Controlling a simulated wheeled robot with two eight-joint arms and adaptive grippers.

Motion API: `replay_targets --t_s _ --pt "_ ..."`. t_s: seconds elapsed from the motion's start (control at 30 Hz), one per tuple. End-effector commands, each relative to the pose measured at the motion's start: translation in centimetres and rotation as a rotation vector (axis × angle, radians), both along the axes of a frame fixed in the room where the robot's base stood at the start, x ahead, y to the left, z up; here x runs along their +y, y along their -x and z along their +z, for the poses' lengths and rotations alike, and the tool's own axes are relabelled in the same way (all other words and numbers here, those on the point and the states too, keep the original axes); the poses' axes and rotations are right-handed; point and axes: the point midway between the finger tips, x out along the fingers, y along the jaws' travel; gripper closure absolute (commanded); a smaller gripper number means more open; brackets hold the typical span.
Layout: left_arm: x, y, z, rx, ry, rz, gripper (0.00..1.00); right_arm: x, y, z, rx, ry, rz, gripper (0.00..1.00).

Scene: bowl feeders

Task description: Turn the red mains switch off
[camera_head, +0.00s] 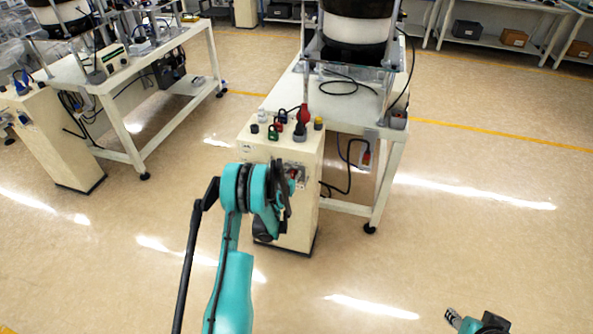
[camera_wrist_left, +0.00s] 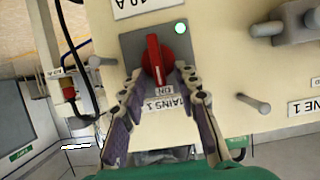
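The red mains switch (camera_wrist_left: 153,60) is a red rotary handle on a dark grey plate (camera_wrist_left: 181,45), on the front of a cream control cabinet. In the left wrist view its handle stands about upright, one end near the ON mark. A label reading MAINS 1 (camera_wrist_left: 165,106) is below it, partly hidden by the fingers. My left gripper (camera_wrist_left: 162,72) is open, with a fingertip on each side of the handle's lower end and small gaps visible. In the head view my left gripper (camera_head: 285,190) mostly covers the switch. My right gripper (camera_head: 463,318) is partly in view at the bottom right, away from the cabinet.
A second cabinet (camera_head: 55,140) and table stand at the left. The floor right of the cabinet is clear.

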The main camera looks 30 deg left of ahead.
Motion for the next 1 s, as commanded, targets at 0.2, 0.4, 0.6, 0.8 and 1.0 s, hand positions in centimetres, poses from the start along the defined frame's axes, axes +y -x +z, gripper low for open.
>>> replay_targets --t_s 0.2,0.4,0.6,0.8,1.0 --pt "0.04 0.04 -0.04 0.0 0.0 0.0 0.69 0.0 0.02 -0.02 0.0 0.0 0.0 0.6" --pt "0.03 0.04 -0.04 0.001 -0.001 0.0 1.0 0.0 0.02 -0.02 0.0 0.0 0.0 0.6" --pt "0.05 0.03 -0.04 0.0 0.002 0.0 1.0 0.0 0.02 -0.02 0.0 0.0 0.0 0.6" --pt "0.2 0.06 -0.04 -0.009 0.04 0.001 1.0 0.0 0.02 -0.01 0.0 0.0 0.0 0.6" --pt "0.59 0.17 -0.06 -0.036 0.15 0.002 1.0 0.0 0.02 -0.01 0.0 0.0 0.0 0.6"
